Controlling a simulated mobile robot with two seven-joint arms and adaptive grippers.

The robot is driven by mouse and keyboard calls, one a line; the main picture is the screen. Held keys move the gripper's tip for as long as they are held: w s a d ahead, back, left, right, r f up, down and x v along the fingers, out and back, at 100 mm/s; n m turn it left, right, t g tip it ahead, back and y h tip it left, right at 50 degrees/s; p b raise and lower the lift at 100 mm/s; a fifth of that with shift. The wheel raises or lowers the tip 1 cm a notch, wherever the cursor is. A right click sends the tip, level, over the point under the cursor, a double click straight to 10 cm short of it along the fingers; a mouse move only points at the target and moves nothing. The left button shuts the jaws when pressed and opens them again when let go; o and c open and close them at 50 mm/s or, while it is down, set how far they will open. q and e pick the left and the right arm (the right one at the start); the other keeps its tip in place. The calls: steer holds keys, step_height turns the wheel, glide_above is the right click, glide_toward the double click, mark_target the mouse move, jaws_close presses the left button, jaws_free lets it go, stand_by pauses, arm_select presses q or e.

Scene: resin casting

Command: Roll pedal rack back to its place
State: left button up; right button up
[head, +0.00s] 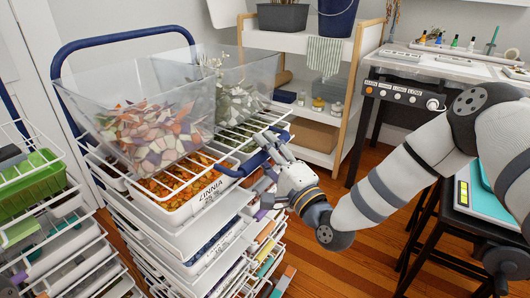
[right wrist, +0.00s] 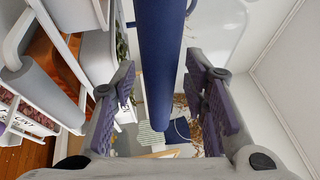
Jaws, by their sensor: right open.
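The pedal rack (head: 200,208) is a white wire trolley with stacked trays, at the left centre of the head view. A tray labelled ZINNIA (head: 205,192) sits near its top, below clear bins of petals (head: 150,135). A tall blue handle (head: 125,40) rises at its far left, and a shorter blue handle (head: 245,166) is at its right side. My right gripper (head: 268,172) is open at that right handle. In the right wrist view a blue bar (right wrist: 161,65) runs between the open fingers (right wrist: 162,105), with gaps on both sides. My left gripper is not in view.
Another white rack with a green bin (head: 30,185) stands at the far left. A white shelf with wooden posts (head: 347,95) is behind. A workbench (head: 445,62) and dark stool (head: 430,215) stand at the right. Wooden floor (head: 345,262) shows between rack and stool.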

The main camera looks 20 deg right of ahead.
jaws_close()
steer(key=shift+a, duration=0.1)
